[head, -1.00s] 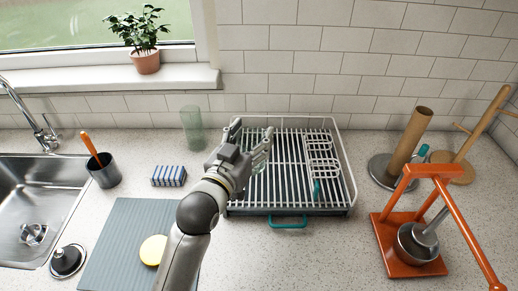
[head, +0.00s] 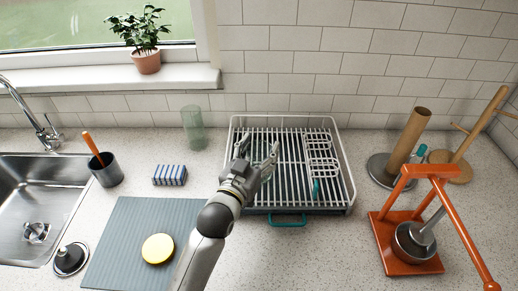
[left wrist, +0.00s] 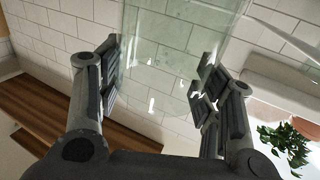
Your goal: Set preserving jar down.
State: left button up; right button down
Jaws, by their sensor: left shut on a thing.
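The preserving jar (left wrist: 172,45) is clear glass and shows between the fingers in the left wrist view. My left gripper (left wrist: 160,82) is shut on it, with a finger on each side. The jar is hard to make out there, being see-through and partly behind the fingers. I cannot tell whether it touches the rack. My right gripper is not in view.
A greenish glass (head: 193,130) stands left of the rack. A striped sponge (head: 170,175), a grey mat (head: 130,225) with a yellow disc (head: 158,248) and a sink lie further left. An orange press (head: 405,262) and a paper-roll holder (head: 380,170) stand right.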

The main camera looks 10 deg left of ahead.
pick_arm(q)
jog(key=shift+f, duration=0.15)
jog(key=o, duration=1.5)
jog(key=shift+r, duration=0.25)
jog(key=s+a+b, duration=0.2)
jog(key=s, duration=1)
jog(key=shift+a, duration=0.15)
jog(key=shift+w, duration=0.1)
